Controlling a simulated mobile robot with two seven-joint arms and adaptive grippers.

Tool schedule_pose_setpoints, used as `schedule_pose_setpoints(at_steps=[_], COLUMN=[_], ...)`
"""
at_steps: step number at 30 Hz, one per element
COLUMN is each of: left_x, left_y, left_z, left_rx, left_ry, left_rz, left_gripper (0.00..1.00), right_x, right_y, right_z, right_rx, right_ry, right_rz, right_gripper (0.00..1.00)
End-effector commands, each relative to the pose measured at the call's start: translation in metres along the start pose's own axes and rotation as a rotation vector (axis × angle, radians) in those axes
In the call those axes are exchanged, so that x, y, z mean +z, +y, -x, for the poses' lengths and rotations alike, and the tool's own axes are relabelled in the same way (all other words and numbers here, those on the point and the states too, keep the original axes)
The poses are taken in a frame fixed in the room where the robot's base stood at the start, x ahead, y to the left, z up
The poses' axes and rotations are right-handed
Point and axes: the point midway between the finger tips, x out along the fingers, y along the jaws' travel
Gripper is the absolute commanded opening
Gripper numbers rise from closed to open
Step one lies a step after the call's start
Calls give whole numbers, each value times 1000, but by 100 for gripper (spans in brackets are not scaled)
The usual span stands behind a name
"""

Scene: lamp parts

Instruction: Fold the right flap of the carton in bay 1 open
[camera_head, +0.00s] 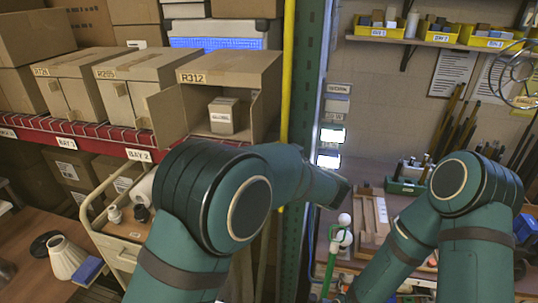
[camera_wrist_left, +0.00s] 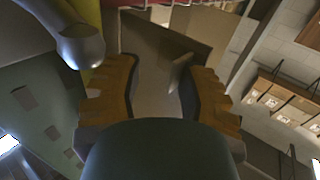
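Three labelled cartons stand on the red-edged shelf in the head view. Carton R226 (camera_head: 72,80) stands above the BAY 1 label (camera_head: 66,142), and its front flaps look shut. Carton R295 (camera_head: 145,82), beside it, is also shut. Carton R312 (camera_head: 232,66) is open at the front; its left flap (camera_head: 166,113) stands out and a small box (camera_head: 224,115) sits inside. My left gripper (camera_wrist_left: 160,92) is open in the left wrist view, with a brown panel bearing a small tab (camera_wrist_left: 178,72) beyond its fingers. Whether they touch is unclear. The head view shows neither gripper clearly.
A yellow pole (camera_head: 288,70) and green upright (camera_head: 307,100) stand right of the cartons. A cart (camera_head: 120,250) with small items is below the shelf. My two arms cover much of the foreground. A workbench with tools lies to the right.

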Motion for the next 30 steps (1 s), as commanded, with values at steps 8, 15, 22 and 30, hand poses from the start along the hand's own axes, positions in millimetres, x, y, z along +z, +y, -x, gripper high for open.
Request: schedule_pose_setpoints(at_steps=[8,15,22,30], left_x=[4,4,4,4], left_y=[0,0,0,1], left_z=[1,1,7,48], left_rx=[2,1,3,5], left_ry=[-5,-6,-6,-6], left_rz=[-4,-5,-5,-6], left_gripper=[33,33,33,33], right_x=[0,0,0,0], right_y=[0,0,0,0], right_z=[0,0,0,0], right_rx=[0,0,0,0], right_ry=[0,0,0,0], right_rz=[0,0,0,0], right_gripper=[33,33,33,33])
